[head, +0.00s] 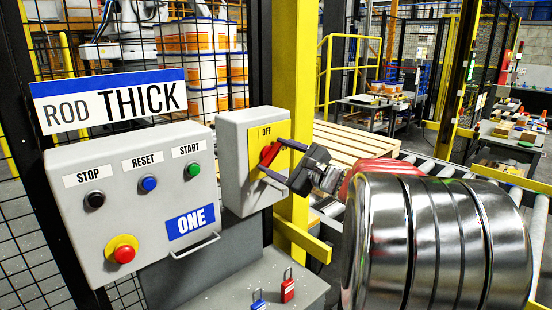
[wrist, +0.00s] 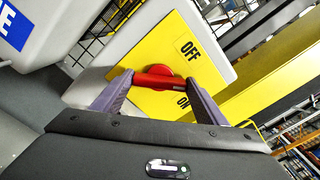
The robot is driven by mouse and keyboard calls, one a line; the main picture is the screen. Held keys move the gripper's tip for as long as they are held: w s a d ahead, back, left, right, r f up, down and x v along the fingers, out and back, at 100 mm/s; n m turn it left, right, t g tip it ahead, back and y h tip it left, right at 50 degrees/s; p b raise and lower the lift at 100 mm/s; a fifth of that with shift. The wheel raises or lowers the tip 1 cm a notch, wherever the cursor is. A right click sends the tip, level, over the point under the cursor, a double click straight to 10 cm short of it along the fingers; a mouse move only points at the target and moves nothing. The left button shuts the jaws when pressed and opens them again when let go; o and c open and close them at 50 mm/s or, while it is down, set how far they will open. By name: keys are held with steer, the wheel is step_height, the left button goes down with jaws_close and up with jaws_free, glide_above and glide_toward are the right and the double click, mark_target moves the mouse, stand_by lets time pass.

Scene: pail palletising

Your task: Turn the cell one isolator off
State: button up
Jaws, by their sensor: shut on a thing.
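The cell one isolator (head: 234,150) is a grey box with a yellow plate, right of the panel marked ONE. Its red handle (head: 269,154) sits tilted below the OFF label in the head view. My gripper (head: 271,160) reaches it from the right and is shut on the handle. In the wrist view the red handle (wrist: 158,80) lies between the two fingertips of my gripper (wrist: 160,82), in front of a red round hub. OFF and ON labels show beside it there. In the head view the ON label is hidden. I cannot tell which label the handle points at.
The control panel (head: 140,205) has STOP, RESET and START buttons and a red emergency button (head: 124,254). Red (head: 288,288) and blue (head: 258,301) padlocks are on the grey shelf below. A yellow post (head: 291,70) stands close behind the isolator.

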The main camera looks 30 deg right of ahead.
steer(key=n, duration=0.5)
steer(key=shift+a+f+n, duration=0.1)
steer(key=shift+a+n, duration=0.05)
steer(key=shift+n, duration=0.15)
steer(key=shift+a+f+n, duration=0.1)
steer(key=shift+f+n, duration=0.1)
steer(key=shift+n, duration=2)
steer(key=o, duration=1.1)
steer(key=shift+c, duration=0.2)
steer(key=shift+r, duration=0.1)
steer(key=shift+s, duration=0.1)
